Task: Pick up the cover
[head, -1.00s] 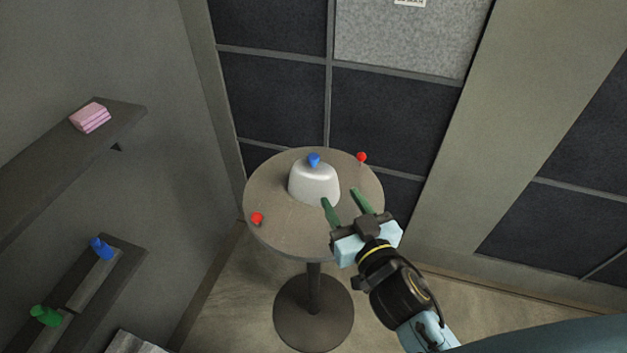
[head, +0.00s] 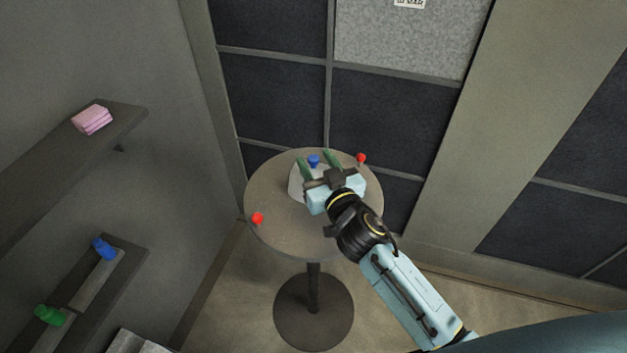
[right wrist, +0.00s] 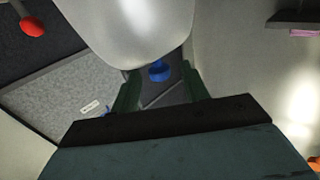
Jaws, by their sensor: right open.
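The cover (head: 295,183) is a pale grey-white dome with a blue knob (head: 314,160) on top, standing on a round table (head: 272,228). My right gripper (head: 317,160) is open above the cover, and its two green fingers lie on either side of the knob in the picture. The gripper and wrist hide much of the cover's right side. In the right wrist view the cover (right wrist: 130,28) fills the top middle and the blue knob (right wrist: 159,70) shows between the fingers. I cannot tell whether the fingers touch it. My left gripper is out of view.
Red-headed pegs stand at the table's back right (head: 361,158) and front left (head: 258,218). Wall shelves at left hold a pink stack (head: 92,120), a blue item (head: 103,249) and a green item (head: 50,316). A dark panelled wall (head: 390,115) rises behind the table.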

